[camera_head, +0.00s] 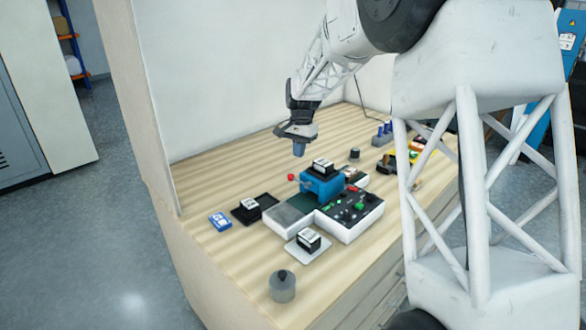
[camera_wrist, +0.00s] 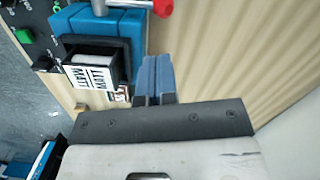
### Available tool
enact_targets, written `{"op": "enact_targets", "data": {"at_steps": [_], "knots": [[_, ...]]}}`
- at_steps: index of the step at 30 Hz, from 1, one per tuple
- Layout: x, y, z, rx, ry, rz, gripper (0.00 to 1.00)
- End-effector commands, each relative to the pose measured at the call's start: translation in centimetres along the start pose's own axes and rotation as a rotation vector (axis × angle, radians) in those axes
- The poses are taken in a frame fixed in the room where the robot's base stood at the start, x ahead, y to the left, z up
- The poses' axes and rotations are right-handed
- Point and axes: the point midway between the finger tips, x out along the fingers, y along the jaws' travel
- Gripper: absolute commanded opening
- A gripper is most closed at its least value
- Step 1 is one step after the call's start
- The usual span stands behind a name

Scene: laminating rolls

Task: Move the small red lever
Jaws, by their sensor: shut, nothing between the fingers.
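The small red lever (camera_head: 291,177) shows as a red knob at the left side of the blue machine (camera_head: 322,188), which sits on the white base. In the wrist view the red lever (camera_wrist: 162,8) is at the top edge, partly cut off, with a grey-white shaft running to the blue machine (camera_wrist: 110,24). My gripper (camera_head: 299,152) points down, above and slightly right of the lever in the head view, apart from it. In the wrist view its blue fingers (camera_wrist: 153,72) are together, with nothing between them.
A black holder with a white label (camera_wrist: 85,62) tops the machine. The white base with a dark control panel (camera_head: 350,212) extends right. A black tray (camera_head: 255,208), a blue card (camera_head: 220,221) and a grey weight (camera_head: 282,286) lie around. Bare wood surrounds the lever's left.

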Motion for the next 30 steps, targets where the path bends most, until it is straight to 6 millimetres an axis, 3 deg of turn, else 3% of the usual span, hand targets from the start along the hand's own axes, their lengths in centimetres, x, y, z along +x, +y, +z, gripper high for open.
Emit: {"op": "enact_targets", "data": {"at_steps": [12,30], "knots": [[-4.8,0.0,0.0,0.000,0.000,0.000,0.00],[-5.5,0.3,0.2,-0.002,0.001,-0.001,0.00]]}}
